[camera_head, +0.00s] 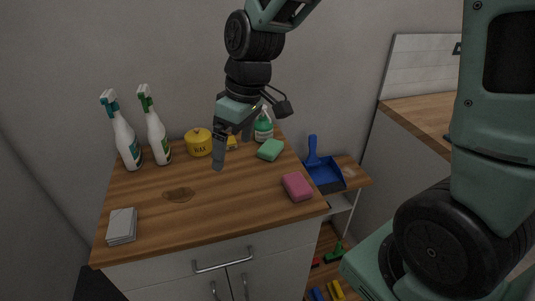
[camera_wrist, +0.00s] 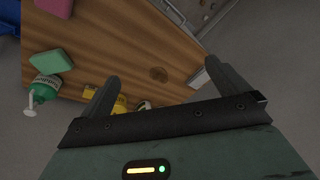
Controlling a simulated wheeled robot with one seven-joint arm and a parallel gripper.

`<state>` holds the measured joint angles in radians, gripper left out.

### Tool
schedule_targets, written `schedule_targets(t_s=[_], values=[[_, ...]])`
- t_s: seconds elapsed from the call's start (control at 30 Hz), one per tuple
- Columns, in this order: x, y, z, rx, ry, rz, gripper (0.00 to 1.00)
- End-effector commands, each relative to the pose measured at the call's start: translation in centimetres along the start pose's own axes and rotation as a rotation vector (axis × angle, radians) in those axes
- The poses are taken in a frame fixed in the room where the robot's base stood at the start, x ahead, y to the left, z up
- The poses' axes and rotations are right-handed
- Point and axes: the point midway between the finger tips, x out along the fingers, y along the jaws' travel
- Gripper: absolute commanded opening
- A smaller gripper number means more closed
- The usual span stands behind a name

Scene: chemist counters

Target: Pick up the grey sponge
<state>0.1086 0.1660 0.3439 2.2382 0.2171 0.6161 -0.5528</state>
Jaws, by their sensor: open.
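A light grey, flat block with layered-looking edges (camera_head: 122,226) lies on the wooden counter top (camera_head: 225,205) at its front left corner. It is the only grey, sponge-sized thing I see; I cannot tell its material. In the wrist view a grey piece (camera_wrist: 199,79) shows at the counter edge, partly hidden by a finger. My gripper (camera_head: 232,148) is open and empty, above the back middle of the counter, to the right of and behind the grey block. In the wrist view its two fingers (camera_wrist: 161,72) are spread wide.
A pink sponge (camera_head: 298,187) and a green sponge (camera_head: 270,150) lie on the right. Two white spray bottles (camera_head: 128,147), a yellow wax tin (camera_head: 198,143) and a green bottle (camera_head: 263,130) stand at the back. A brown stain (camera_head: 179,195) marks the otherwise clear middle.

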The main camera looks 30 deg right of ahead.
Motion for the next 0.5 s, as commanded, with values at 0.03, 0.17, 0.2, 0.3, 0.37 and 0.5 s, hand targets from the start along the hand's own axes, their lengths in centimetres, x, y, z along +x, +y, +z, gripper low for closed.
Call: schedule_targets(t_s=[0.03,0.17,0.2,0.3,0.37,0.5], values=[[0.6,2.7,-0.3,0.02,0.018,0.003,1.0],[1.3,10.8,-0.6,0.047,0.081,0.026,1.0],[1.5,13.8,-0.3,0.055,0.102,0.039,1.0],[1.6,20.5,1.1,0.07,0.148,0.075,1.0],[1.6,23.6,2.2,0.075,0.167,0.096,1.0],[1.5,28.3,4.3,0.081,0.193,0.131,1.0]])
